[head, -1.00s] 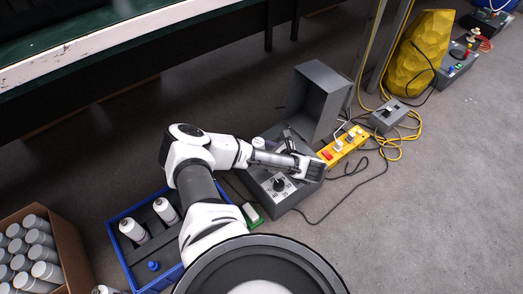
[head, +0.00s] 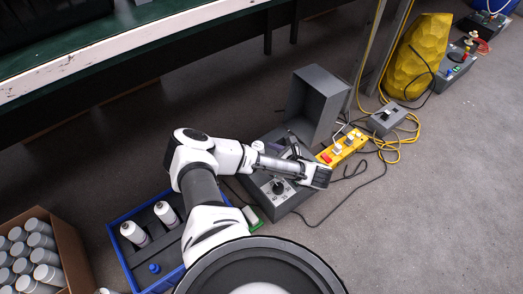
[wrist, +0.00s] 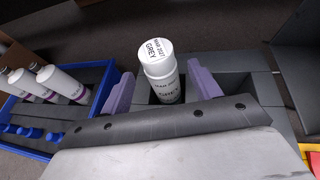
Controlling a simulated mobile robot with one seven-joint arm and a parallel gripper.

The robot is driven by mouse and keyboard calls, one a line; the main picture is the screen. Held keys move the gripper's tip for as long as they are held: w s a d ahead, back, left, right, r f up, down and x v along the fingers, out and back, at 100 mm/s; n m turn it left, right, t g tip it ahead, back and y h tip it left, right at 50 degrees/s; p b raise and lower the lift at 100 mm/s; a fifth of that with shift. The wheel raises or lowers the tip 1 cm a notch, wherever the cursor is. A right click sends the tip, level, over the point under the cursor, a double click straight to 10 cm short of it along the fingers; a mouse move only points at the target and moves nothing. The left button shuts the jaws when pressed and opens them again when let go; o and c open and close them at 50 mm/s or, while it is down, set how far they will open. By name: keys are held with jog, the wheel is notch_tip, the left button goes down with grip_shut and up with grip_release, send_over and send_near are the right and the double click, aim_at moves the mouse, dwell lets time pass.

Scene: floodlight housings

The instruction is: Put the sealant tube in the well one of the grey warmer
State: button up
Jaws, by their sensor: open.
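The sealant tube (wrist: 158,72), white with a grey-lettered cap, stands in a dark square opening of the grey warmer (wrist: 238,66) in the wrist view. Its lower end is hidden in the opening, and no well number is readable. My gripper (wrist: 163,90) is open, with one purple finger on each side of the tube and apparent gaps between. In the head view, the warmer (head: 279,205) sits on the floor with its dial in front and its lid (head: 318,104) raised. My gripper (head: 318,177) is above it there; the arm hides the tube and fingers.
A blue tray (head: 121,250) with white tubes is left of the warmer, beside a cardboard box (head: 72,252) of grey-capped tubes. A yellow power strip (head: 342,148) and cables lie right of the warmer. The floor at the lower right is clear.

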jog(key=p+v, duration=0.7)
jog(key=v, duration=0.2)
jog(key=shift+r, duration=0.15)
jog(key=shift+s+d, duration=0.15)
